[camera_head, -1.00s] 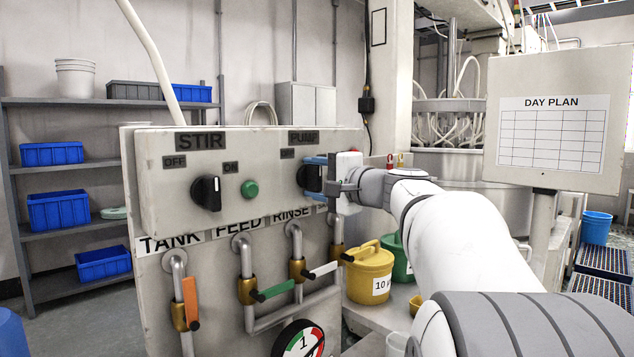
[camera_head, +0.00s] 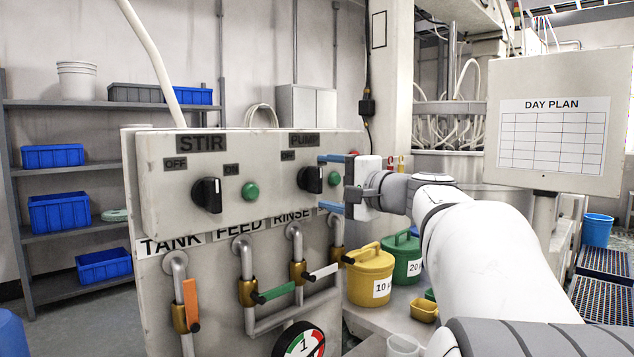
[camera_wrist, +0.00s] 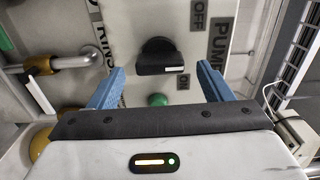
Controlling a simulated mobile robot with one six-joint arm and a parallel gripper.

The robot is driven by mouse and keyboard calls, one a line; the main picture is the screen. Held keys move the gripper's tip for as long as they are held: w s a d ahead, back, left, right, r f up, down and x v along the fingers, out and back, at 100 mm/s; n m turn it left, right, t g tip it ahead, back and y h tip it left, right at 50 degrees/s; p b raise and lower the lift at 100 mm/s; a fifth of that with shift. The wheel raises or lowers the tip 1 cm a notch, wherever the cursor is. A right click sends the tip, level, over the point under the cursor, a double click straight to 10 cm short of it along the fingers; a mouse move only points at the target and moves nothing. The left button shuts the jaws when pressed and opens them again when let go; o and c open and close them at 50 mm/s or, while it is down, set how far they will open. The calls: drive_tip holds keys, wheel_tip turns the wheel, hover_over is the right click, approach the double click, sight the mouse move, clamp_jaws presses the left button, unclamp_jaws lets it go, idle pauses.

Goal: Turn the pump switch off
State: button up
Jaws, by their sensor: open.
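The pump switch (camera_head: 310,179) is a black knob under the PUMP label on the grey panel (camera_head: 160,215). In the wrist view the knob (camera_wrist: 160,58) shows a white mark on its bar, closer to the ON label (camera_wrist: 184,82) than to the OFF label (camera_wrist: 197,13). My gripper (camera_head: 327,183) is open and empty, with blue fingers apart, just right of the knob in the head view. In the wrist view my gripper (camera_wrist: 160,75) has one finger on each side, short of the knob, not touching it.
A green button (camera_head: 333,178) sits right of the pump knob, between my fingers. The STIR knob (camera_head: 206,194) and another green button (camera_head: 250,191) are to the left. Valves, including one with an orange handle (camera_head: 191,303), hang below. Yellow (camera_head: 370,275) and green (camera_head: 402,257) buckets stand at right.

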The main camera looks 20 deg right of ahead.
drive_tip(key=v, duration=0.3)
drive_tip(key=shift+s+d, duration=0.2)
drive_tip(key=shift+s, duration=0.15)
drive_tip(key=s+a+f+n+g+p, duration=0.3)
drive_tip(key=a+f+g+p, duration=0.15)
drive_tip(key=a+f, duration=0.2)
drive_tip(key=s+a+f+n+g+p, duration=0.2)
drive_tip(key=s+a+f+g+p, duration=0.25)
drive_tip(key=a, duration=0.25)
drive_tip(key=s+f+n+g+h+p, duration=0.5)
drive_tip(key=s+f+n+p, duration=0.3)
drive_tip(key=s, duration=0.6)
wheel_tip(320, 180, down, 2)
drive_tip(key=shift+a+h, duration=0.35)
drive_tip(key=shift+h, duration=0.55)
